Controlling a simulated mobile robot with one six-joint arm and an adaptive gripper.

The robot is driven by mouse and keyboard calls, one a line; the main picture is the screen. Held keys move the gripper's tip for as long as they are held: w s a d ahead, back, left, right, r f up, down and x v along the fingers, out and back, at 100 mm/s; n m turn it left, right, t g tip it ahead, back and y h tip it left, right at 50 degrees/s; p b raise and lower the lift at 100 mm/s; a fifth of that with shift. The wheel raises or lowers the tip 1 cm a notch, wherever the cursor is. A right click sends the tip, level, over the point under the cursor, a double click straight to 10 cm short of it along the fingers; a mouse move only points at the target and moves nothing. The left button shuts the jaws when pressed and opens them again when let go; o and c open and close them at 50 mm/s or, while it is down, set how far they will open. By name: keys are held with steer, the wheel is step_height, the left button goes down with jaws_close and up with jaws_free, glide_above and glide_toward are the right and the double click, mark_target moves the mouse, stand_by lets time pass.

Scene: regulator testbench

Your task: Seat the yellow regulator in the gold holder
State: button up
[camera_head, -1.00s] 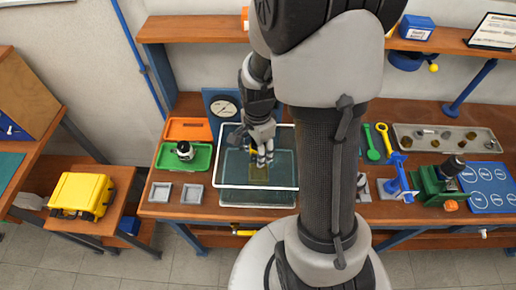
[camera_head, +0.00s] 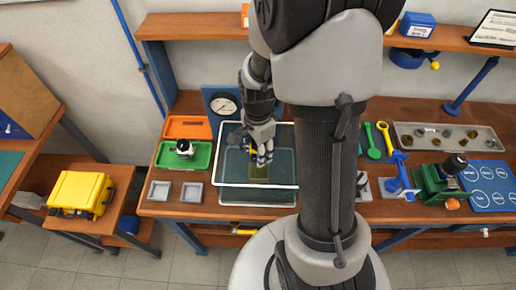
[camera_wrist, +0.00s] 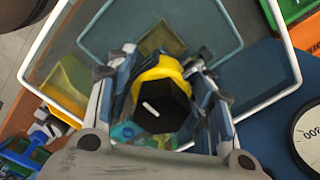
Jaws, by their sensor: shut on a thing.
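My gripper (camera_wrist: 158,72) is shut on the yellow regulator (camera_wrist: 160,72), whose black knob with a white mark faces the wrist camera. In the head view my gripper (camera_head: 262,160) is over the clear, white-rimmed tank (camera_head: 218,184), and only a little yellow shows between its fingers. The gold holder shows as an olive-gold square inside the tank, in the wrist view (camera_wrist: 162,38) beyond the regulator and in the head view (camera_head: 258,172) under my gripper. The regulator's lower end is hidden, and I cannot tell whether it touches the holder.
A green tray (camera_head: 203,160) with a black-knobbed part and an orange tray (camera_head: 188,127) are left of the tank. Two grey square pads (camera_head: 160,191) lie in front of them. A round gauge (camera_head: 222,106) stands behind. A green fixture (camera_head: 437,187) is far right.

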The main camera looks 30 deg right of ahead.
steer(key=shift+f+b, duration=3.3)
steer(key=shift+f, duration=1)
stand_by(3.7)
